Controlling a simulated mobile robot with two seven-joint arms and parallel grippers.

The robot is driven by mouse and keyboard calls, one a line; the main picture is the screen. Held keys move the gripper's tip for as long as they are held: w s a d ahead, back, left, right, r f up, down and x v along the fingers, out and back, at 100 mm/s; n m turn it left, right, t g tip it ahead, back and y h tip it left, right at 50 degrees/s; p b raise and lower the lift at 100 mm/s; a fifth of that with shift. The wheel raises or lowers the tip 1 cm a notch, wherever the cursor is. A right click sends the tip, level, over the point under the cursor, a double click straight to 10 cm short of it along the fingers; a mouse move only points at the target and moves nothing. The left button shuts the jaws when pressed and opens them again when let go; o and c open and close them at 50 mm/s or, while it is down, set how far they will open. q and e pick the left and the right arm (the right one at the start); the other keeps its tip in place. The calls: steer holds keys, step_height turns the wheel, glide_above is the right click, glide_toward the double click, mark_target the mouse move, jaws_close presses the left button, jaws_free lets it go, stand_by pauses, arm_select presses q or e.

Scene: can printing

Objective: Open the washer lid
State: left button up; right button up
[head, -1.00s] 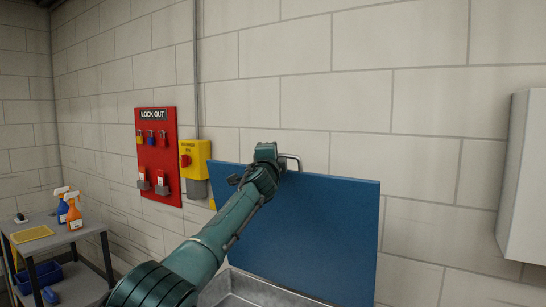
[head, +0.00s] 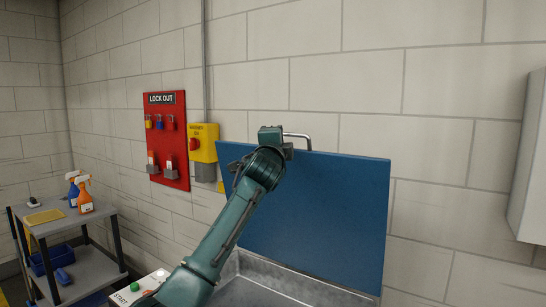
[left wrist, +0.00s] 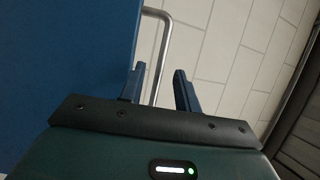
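The washer lid (head: 320,215) is a blue panel standing raised and steep at the back of the grey metal washer basin (head: 265,292). Its metal bar handle (head: 300,136) is at the top edge. My left gripper (head: 284,141) is at the handle, its arm crossing in front of the lid. In the left wrist view the two fingers of my left gripper (left wrist: 160,87) are apart, and the handle (left wrist: 164,50) runs between them, closer to the left finger. The lid (left wrist: 60,60) fills the left of that view. My right gripper is not in view.
A start button panel (head: 140,288) is at the basin's front left. A cart (head: 85,270) with spray bottles (head: 84,196) stands at the left. A red lockout board (head: 166,140) and yellow switch box (head: 203,145) are on the wall. A white cabinet (head: 530,160) is at the right.

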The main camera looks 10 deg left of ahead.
arm_select(q)
steer(key=s+f+b, duration=0.1)
steer(key=s+b, duration=0.1)
steer(key=s, duration=0.5)
steer(key=shift+s+f, duration=0.15)
steer(key=shift+f, duration=0.05)
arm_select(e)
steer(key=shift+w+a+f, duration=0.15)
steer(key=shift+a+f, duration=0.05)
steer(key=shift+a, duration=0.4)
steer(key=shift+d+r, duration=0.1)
